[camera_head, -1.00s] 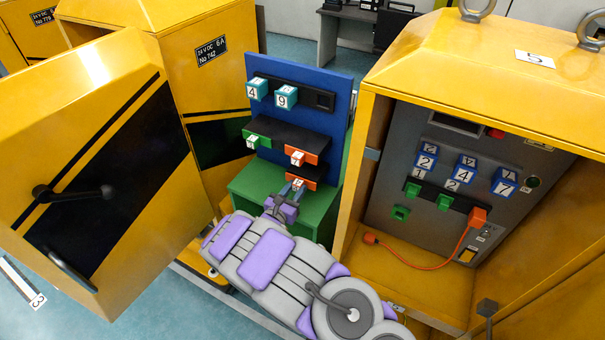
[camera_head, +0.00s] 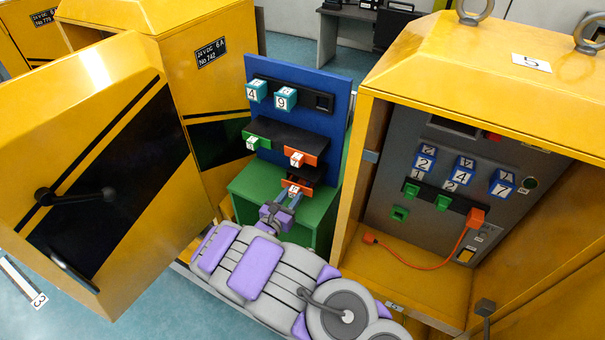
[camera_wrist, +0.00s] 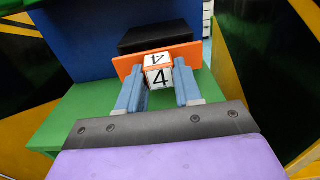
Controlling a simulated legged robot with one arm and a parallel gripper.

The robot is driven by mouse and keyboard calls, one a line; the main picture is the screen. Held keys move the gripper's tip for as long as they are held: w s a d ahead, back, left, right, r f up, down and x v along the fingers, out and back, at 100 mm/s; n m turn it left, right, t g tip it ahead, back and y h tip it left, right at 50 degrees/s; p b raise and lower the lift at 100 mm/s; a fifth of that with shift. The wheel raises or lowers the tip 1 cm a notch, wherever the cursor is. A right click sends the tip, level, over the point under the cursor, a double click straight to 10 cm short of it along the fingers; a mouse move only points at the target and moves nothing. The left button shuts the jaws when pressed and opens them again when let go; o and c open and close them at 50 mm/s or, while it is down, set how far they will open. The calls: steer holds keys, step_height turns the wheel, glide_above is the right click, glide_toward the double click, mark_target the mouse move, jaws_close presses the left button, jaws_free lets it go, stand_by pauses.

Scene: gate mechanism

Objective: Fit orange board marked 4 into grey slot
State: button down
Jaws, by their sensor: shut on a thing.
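My gripper (camera_head: 291,193) is shut on the white numbered handle of an orange board (camera_head: 302,187) at the lower front of the blue rack. In the wrist view, the handle (camera_wrist: 158,77) reads 4 and sits between my two blue-grey fingers. The orange front plate (camera_wrist: 124,66) is behind it, with a black body (camera_wrist: 155,36) beyond. Whether that body is still partly inside the rack cannot be told. A grey panel (camera_head: 395,150) stands inside the open yellow cabinet at right; I cannot make out which opening is the grey slot.
The blue rack (camera_head: 335,85) on a green base (camera_head: 250,192) also holds teal, green and orange boards. The panel carries blue blocks, green pieces and an orange plug (camera_head: 476,217) with a cable. The open yellow door (camera_head: 130,70) is at left; the cabinet wall (camera_head: 362,185) separates rack and panel.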

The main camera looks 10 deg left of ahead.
steer(key=p+v, duration=0.4)
steer(key=v, duration=0.6)
steer(key=shift+s, duration=0.3)
stand_by(0.8)
stand_by(0.4)
